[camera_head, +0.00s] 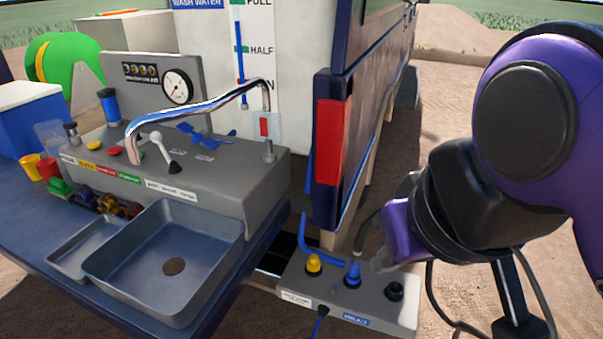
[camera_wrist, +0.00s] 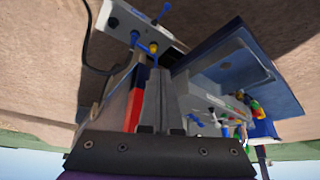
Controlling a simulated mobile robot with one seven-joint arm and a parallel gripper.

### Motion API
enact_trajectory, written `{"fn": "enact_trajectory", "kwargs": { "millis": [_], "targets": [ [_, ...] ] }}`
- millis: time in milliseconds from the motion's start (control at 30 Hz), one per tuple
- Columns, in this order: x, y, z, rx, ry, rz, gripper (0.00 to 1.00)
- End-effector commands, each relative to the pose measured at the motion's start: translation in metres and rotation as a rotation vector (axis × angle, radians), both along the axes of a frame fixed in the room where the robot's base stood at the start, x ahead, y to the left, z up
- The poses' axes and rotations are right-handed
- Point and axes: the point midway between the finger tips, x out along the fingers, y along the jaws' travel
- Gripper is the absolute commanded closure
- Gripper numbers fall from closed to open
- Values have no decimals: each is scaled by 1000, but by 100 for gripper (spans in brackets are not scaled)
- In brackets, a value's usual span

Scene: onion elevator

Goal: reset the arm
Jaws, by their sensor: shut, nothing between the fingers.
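My purple arm (camera_head: 525,105) reaches in from the right in the head view. My gripper (camera_head: 376,262) is low beside the grey control box, close to its blue knob (camera_head: 352,272); I cannot tell whether it touches. In the wrist view my gripper (camera_wrist: 158,72) has its two fingers together, with nothing between them. The grey control box (camera_head: 350,305) carries a yellow knob (camera_head: 313,262), the blue knob and a black knob (camera_head: 395,290). The box also shows in the wrist view (camera_wrist: 122,22), which looks upside down.
A blue post with a red panel (camera_head: 331,140) stands behind the control box. To the left are a grey sink basin (camera_head: 205,225), a curved chrome faucet (camera_head: 200,105), a lever console and several coloured cups. A white wash water tank (camera_head: 290,60) stands behind. Bare ground lies right.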

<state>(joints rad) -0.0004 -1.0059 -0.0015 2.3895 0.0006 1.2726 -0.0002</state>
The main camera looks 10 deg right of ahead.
Motion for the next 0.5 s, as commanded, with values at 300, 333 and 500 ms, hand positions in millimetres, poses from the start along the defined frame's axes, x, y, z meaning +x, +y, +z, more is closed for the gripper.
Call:
{"fn": "enact_trajectory", "kwargs": {
  "millis": [300,333,500],
  "targets": [
    [-2,0,8,-4,-13,1,100],
    [-1,0,8,-4,-13,1,100],
    [13,0,-2,-4,-6,0,100]
  ]
}}
